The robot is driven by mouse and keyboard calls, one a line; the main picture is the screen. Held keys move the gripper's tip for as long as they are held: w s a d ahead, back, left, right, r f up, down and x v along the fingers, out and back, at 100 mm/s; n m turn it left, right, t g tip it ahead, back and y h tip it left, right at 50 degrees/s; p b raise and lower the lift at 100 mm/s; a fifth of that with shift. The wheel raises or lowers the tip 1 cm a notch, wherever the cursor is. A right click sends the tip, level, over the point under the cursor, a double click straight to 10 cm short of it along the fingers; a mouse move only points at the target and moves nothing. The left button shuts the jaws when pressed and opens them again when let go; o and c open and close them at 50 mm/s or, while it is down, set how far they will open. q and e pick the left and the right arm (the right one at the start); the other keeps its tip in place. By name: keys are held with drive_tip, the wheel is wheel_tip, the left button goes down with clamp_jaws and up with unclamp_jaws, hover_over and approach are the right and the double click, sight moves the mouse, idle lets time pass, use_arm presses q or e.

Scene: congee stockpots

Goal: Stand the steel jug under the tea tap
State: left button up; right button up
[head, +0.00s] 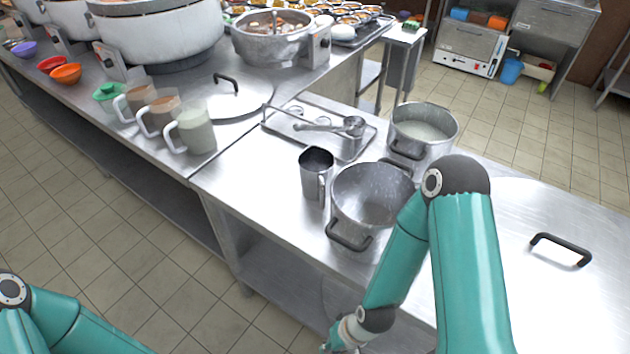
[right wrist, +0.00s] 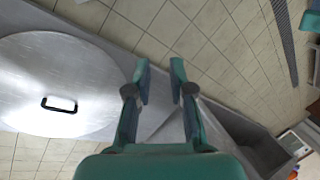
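The steel jug (head: 316,174) stands upright on the steel counter, its open mouth facing up and its handle toward the front. It touches or nearly touches the large steel pot (head: 370,196) on its right. I cannot make out a tea tap in either view. My right gripper is low at the bottom of the head view, mostly cut off, below the counter's front edge and away from the jug. In the right wrist view, the right gripper (right wrist: 160,76) has its fingers apart with nothing between them. Only part of my left arm shows at lower left; its gripper is out of view.
A steel tray with a ladle (head: 352,126) and a pot of white liquid (head: 424,128) stand behind the jug. Several plastic jugs (head: 196,132) and a lid (head: 238,98) are left. Large cookers (head: 160,34) line the back left. A big lid (head: 545,285) covers the right counter.

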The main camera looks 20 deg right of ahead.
drive_tip(key=n, duration=0.2)
drive_tip(key=n+t+h+b, duration=0.95)
drive_tip(key=n+h, duration=0.35)
drive_tip(key=n, duration=1.5)
approach(322, 202)
drive_tip(key=b+x, duration=0.1)
drive_tip(key=x, duration=0.1)
drive_tip(key=b+x, duration=0.1)
drive_tip(key=b, duration=0.1)
drive_tip(key=shift+w+d+f, duration=0.15)
drive_tip(key=shift+f, duration=0.35)
drive_tip(key=shift+r+b+x, duration=0.2)
drive_tip(key=shift+b+x, duration=0.5)
drive_tip(key=shift+x, duration=2.3)
drive_tip(key=shift+w, duration=0.1)
clamp_jaws()
drive_tip(key=shift+r, duration=0.1)
